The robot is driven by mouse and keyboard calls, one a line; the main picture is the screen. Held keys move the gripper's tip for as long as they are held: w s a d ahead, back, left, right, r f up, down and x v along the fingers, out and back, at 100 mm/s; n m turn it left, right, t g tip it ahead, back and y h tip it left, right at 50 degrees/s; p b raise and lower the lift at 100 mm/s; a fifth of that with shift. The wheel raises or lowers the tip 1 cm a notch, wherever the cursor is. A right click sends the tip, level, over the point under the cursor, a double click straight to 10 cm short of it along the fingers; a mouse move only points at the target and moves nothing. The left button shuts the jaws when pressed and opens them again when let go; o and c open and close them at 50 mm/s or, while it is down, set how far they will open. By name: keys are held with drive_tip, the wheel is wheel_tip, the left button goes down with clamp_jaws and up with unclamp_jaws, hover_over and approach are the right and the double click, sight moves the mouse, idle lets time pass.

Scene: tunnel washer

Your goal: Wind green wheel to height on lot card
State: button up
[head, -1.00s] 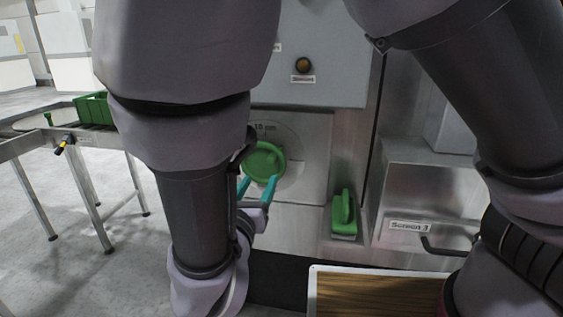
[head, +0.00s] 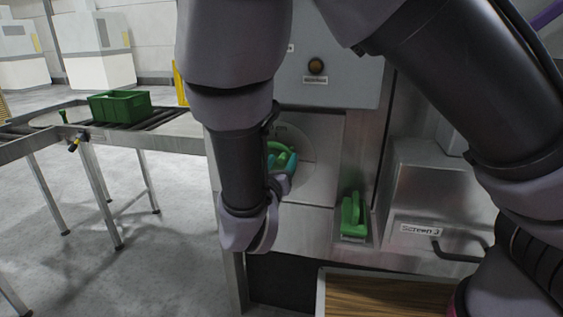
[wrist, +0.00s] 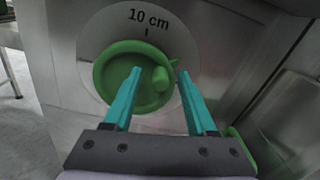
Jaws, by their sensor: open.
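The green wheel (wrist: 122,78) is mounted on a round pale dial on the metal panel. It has a raised green knob near its right side in the wrist view. The dial reads "10 cm" above a short tick mark. My gripper (wrist: 158,78) is open, its two teal fingers in front of the wheel, one on either side of the knob. I cannot tell whether they touch it. In the head view, the wheel (head: 279,152) is partly hidden by my arm, with the teal fingers at its lower right. No lot card can be made out.
A green brush-like object (head: 352,214) stands on a ledge right of the wheel. A metal box labelled "Screen 3" (head: 420,228) with a dark handle is farther right. A wood-floored tray (head: 385,292) lies below. A green crate (head: 120,107) sits on the roller conveyor at left.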

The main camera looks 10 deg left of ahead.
clamp_jaws()
drive_tip(key=shift+d+f+m, duration=0.1)
drive_tip(key=shift+m, duration=0.2)
drive_tip(key=shift+s+d+f+m, duration=0.15)
drive_tip(key=shift+f+m, duration=0.3)
drive_tip(key=shift+m, duration=0.9)
drive_tip(key=shift+w+d+f+m, duration=0.15)
drive_tip(key=shift+f+m, duration=0.35)
drive_tip(key=shift+m, duration=0.8)
drive_tip(key=shift+s+d+f+m, duration=0.1)
drive_tip(key=shift+d+f+m, duration=0.25)
drive_tip(key=shift+m, duration=1)
drive_tip(key=shift+a+f, duration=0.1)
drive_tip(key=shift+f, duration=0.1)
unclamp_jaws()
